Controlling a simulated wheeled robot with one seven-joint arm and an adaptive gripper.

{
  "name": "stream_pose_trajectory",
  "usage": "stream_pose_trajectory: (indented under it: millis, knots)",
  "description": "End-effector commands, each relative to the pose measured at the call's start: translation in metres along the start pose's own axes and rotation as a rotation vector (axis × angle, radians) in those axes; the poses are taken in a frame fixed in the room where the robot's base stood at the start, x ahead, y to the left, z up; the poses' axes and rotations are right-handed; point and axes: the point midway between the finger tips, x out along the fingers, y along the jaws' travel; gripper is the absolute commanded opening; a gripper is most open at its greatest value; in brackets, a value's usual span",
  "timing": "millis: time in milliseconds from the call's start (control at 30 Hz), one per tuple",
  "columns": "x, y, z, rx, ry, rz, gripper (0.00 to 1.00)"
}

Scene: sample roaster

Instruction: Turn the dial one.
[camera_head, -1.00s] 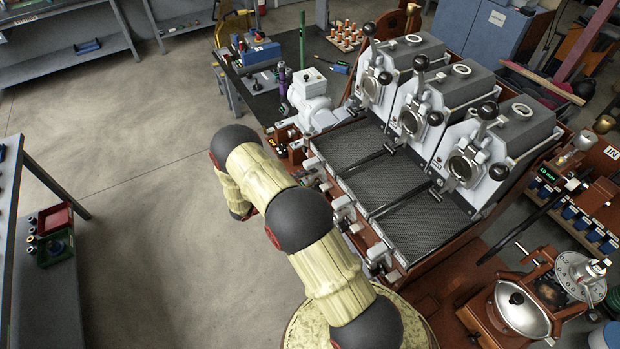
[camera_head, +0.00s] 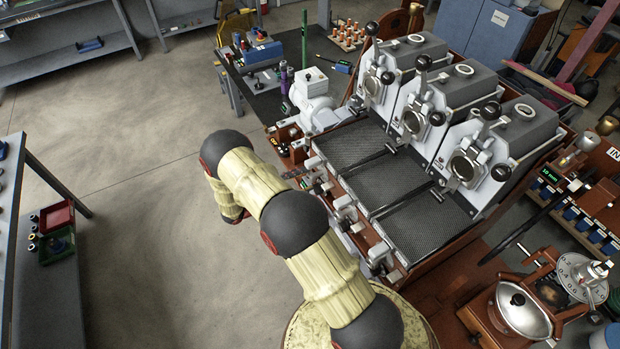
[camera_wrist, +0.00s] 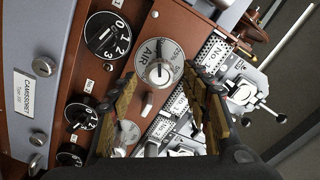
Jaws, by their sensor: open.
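In the wrist view, a round black dial (camera_wrist: 107,35) with white numbers and a silver knob sits at the upper left of a brown panel (camera_wrist: 190,22). Small number tags lie near the dials, too small to read surely. A second black dial (camera_wrist: 82,117) is below it, and a third (camera_wrist: 72,157) is partly hidden lower down. A silver dial marked AIR (camera_wrist: 158,62) lies right of the first. My gripper (camera_wrist: 161,73) is open, its fingertips on either side of the AIR dial in the picture. Contact cannot be told, and nothing is between the fingers.
A grey plate (camera_wrist: 35,88) with a name label borders the panel. In the head view, the roaster's three grey units (camera_head: 480,135) and mesh trays (camera_head: 385,185) stand right of my arm. A white motor (camera_head: 312,95) stands behind the panel.

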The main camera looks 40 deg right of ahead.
Motion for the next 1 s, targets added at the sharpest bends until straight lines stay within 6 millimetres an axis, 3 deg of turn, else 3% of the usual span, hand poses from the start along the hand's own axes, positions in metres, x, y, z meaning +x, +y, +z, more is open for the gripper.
stream_pose_trajectory:
  millis: [200,400,600,1000]
  knots:
    - [-0.047,0.001,0.001,0.0,-0.003,-0.001,0.48]
    - [-0.075,0.001,0.001,-0.001,-0.002,0.0,0.48]
    - [-0.086,0.001,0.001,-0.001,0.0,0.001,0.48]
    - [-0.086,0.001,0.0,-0.001,0.0,0.001,0.48]
